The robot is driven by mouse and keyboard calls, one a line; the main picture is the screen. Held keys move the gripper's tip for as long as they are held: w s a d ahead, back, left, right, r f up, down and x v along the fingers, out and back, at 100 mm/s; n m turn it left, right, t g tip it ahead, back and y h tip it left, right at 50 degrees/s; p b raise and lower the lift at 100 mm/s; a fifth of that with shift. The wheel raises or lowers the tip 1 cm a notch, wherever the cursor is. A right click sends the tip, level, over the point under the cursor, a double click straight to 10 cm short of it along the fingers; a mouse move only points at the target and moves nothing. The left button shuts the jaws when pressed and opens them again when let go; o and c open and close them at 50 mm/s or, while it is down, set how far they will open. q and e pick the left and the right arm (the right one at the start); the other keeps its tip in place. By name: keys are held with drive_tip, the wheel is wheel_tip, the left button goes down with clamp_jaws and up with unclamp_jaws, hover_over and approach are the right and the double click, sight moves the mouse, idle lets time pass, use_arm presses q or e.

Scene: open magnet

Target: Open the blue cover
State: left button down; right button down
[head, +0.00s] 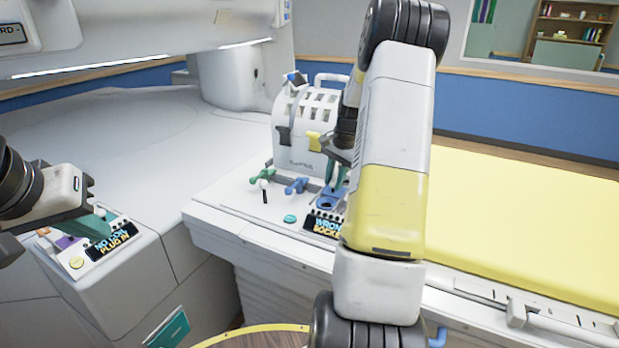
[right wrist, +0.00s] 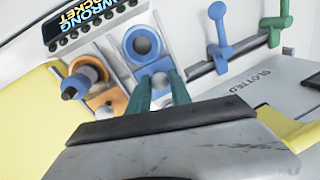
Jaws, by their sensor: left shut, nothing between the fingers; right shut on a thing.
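The blue cover (right wrist: 143,45) is a blue plate with a round ring. In the head view the blue cover (head: 328,197) lies on the white console top, partly hidden by my right arm. My right gripper (right wrist: 161,82) reaches down to its near end and is shut on a small rounded knob there, with one teal finger on each side. The right gripper also shows in the head view (head: 337,172). My left gripper (head: 96,225) is shut and empty, over a small panel at the left.
An orange plate with a blue knobbed part (right wrist: 88,75) stands beside the cover. Blue (head: 297,186) and green (head: 262,176) levers stand to its left in the head view. A display (head: 322,224) reads "wrong socket". A white slotted unit (head: 305,125) stands behind; a yellow bed (head: 520,205) lies right.

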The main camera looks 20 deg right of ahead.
sight(338, 194)
drive_tip(key=shift+w+d, duration=0.15)
drive_tip(key=c, duration=1.2)
unclamp_jaws()
drive_tip(key=r, duration=0.2)
drive_tip(key=s+r, duration=0.1)
drive_tip(key=r, duration=0.4)
drive_tip(key=shift+s+d+r, duration=0.2)
drive_tip(key=shift+d+r, duration=0.15)
